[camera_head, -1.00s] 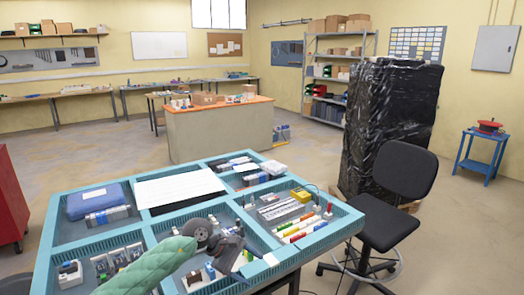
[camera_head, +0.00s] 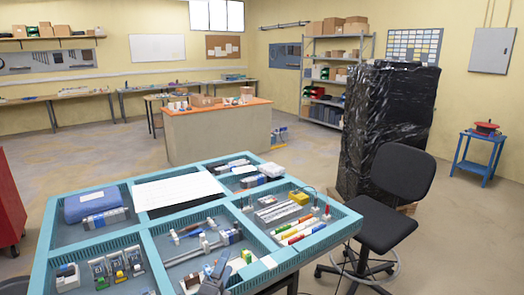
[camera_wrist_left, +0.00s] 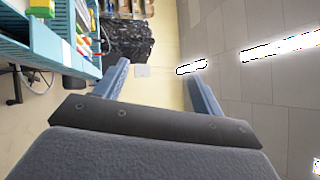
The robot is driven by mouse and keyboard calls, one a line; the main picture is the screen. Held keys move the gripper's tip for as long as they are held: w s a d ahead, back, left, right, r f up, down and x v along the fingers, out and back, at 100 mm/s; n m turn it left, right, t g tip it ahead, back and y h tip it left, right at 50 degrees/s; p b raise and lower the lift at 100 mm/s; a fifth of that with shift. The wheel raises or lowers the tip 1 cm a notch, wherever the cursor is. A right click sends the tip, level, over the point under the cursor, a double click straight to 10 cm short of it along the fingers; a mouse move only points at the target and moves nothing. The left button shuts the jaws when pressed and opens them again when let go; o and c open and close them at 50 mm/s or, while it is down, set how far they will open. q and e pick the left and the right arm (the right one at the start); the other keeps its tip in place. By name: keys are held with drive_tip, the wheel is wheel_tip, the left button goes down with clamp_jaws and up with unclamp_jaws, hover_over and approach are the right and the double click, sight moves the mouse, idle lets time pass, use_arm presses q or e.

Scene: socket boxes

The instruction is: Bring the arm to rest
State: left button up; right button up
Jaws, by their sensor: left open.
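My left gripper (camera_head: 214,277) shows as a grey shape at the bottom edge of the head view, over the near edge of the blue divided tray table. Most of its arm is out of the picture. In the left wrist view the two blue-grey fingers of the left gripper (camera_wrist_left: 158,80) are spread apart with nothing between them. The blue tray table (camera_head: 262,268) shows again at the left of the wrist view (camera_wrist_left: 50,50), beside the left finger. My right gripper is in neither view.
The tray's compartments hold a blue case (camera_head: 92,204), a white sheet (camera_head: 176,190) and several sockets and small parts. A black office chair (camera_head: 398,175) stands right of the table, before a black-wrapped stack (camera_head: 385,120). A red cabinet (camera_head: 8,205) is at the left.

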use_arm(q)
drive_tip(key=s+a+f+n+g+y, duration=0.4)
drive_tip(key=s+a+f+n, duration=0.1)
drive_tip(key=s+f+n, duration=0.15)
drive_tip(key=s+a+f+n+g+y, duration=0.3)
drive_tip(key=s+a+f+n+y, duration=0.15)
drive_tip(key=f+n, duration=0.3)
drive_tip(key=s+a+f+n+g+h, duration=0.1)
drive_tip(key=s+f+n+g, duration=0.3)
drive_tip(key=s, duration=0.7)
drive_tip(key=s+a+f+n+g+h, duration=0.1)
drive_tip(key=s+f+n+g, duration=0.2)
drive_tip(key=s+f+g, duration=0.55)
wheel_tip(320, 180, down, 19)
drive_tip(key=d+t, duration=0.2)
drive_tip(key=s+f, duration=0.3)
drive_tip(key=f, duration=0.9)
drive_tip(key=s+f+g, duration=0.1)
drive_tip(key=s+f, duration=0.3)
drive_tip(key=f, duration=0.7)
drive_tip(key=shift+s+d+f, duration=0.3)
drive_tip(key=shift+d+f, duration=0.05)
drive_tip(key=shift+w+h, duration=0.1)
drive_tip(key=shift+h, duration=0.15)
